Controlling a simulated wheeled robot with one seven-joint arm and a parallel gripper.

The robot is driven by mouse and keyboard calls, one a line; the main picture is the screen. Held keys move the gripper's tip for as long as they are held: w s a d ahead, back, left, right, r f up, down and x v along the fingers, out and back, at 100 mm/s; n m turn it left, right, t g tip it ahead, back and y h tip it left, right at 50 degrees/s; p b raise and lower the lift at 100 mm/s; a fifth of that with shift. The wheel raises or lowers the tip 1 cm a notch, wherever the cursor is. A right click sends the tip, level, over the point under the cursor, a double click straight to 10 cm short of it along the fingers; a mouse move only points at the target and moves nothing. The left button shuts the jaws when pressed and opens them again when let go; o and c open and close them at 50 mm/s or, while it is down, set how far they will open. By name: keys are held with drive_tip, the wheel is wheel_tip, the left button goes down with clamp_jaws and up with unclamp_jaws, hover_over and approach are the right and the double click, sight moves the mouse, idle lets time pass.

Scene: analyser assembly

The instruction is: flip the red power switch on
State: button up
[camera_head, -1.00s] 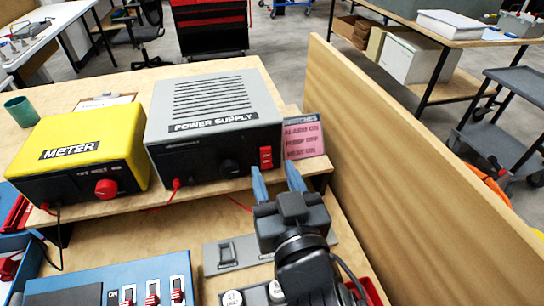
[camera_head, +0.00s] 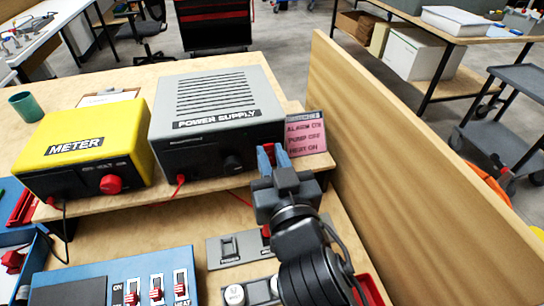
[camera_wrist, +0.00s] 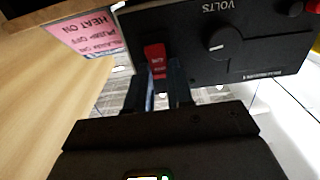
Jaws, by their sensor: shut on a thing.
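The red power switch (camera_wrist: 155,58) is on the dark front face of the grey power supply (camera_head: 215,100), beside the black volts knob (camera_wrist: 222,40). The exact contact is partly hidden by the fingers.
A pink note (camera_head: 305,134) stands right of the supply, close to my fingers. A wooden side wall (camera_head: 400,150) bounds the right. The yellow meter (camera_head: 85,145) stands left. A grey switch panel (camera_head: 228,258) and a blue switch box (camera_head: 125,270) lie in front, below the shelf.

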clamp_jaws()
drive_tip(key=b, duration=0.3)
drive_tip(key=shift+f, duration=0.4)
drive_tip(key=t+b, duration=0.1)
drive_tip(key=b, duration=0.1)
drive_tip(key=shift+r+b, duration=0.1)
drive_tip(key=shift+b, duration=0.2)
drive_tip(key=shift+r, duration=0.15)
drive_tip(key=o, duration=0.7)
unclamp_jaws()
drive_tip(key=shift+s, duration=0.1)
drive_tip(key=shift+b+v, duration=0.55)
drive_tip(key=shift+v, duration=3.35)
